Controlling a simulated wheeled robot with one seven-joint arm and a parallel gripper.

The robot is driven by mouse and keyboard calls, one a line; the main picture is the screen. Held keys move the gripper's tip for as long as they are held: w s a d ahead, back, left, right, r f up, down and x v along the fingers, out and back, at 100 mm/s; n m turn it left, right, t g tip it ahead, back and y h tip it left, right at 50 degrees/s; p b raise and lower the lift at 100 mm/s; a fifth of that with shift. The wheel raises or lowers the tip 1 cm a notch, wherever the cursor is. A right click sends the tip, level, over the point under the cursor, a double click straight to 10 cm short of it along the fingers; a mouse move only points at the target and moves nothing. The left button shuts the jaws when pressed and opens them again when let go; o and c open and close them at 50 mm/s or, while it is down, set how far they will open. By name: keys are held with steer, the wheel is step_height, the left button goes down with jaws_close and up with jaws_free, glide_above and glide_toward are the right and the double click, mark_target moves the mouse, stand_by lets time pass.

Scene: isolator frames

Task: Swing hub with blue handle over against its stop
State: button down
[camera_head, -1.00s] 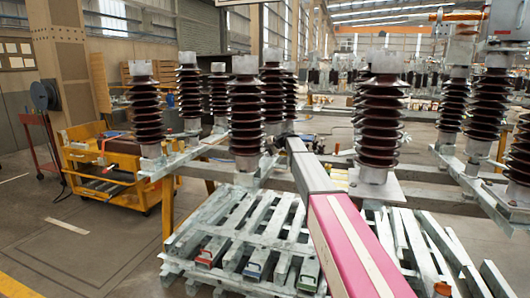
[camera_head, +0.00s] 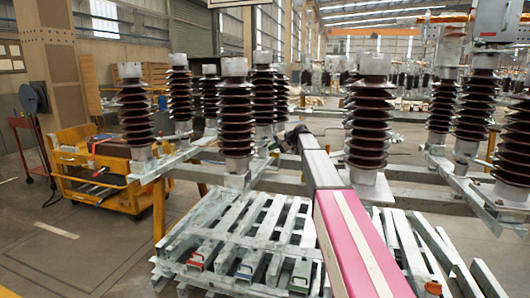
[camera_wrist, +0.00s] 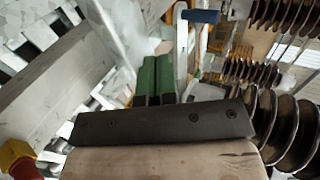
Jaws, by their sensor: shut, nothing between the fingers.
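My gripper (camera_wrist: 156,66) shows in the wrist view as two green fingers, side by side and shut, with nothing between them. In the head view its dark end (camera_head: 291,134) is at the far end of my arm, among the insulators. A blue handle (camera_wrist: 200,16) on a pale upright bracket is at the top of the wrist view, beyond and right of the fingertips, apart from them. In the head view a small blue part (camera_head: 243,271) shows at the near end of the pale slatted frame. I cannot tell whether both are the same part. The hub and stop are not clear.
Brown ribbed insulators (camera_head: 367,125) stand on metal beams around my arm. A red part (camera_head: 195,263) and a green part (camera_head: 300,282) flank the blue one on the slatted frame (camera_head: 232,235). A yellow cart (camera_head: 100,180) stands left. Floor at lower left is clear.

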steer(key=w+d+m+t, duration=0.1)
steer(key=w+d, duration=0.3)
steer(key=w, duration=0.2)
steer(key=w+r+x, duration=0.1)
steer(key=x, duration=1.2)
steer(key=shift+a+r+m+h, duration=0.25)
steer(key=shift+r+m+h, duration=0.05)
steer(key=shift+r, duration=0.05)
steer(key=shift+s, duration=0.1)
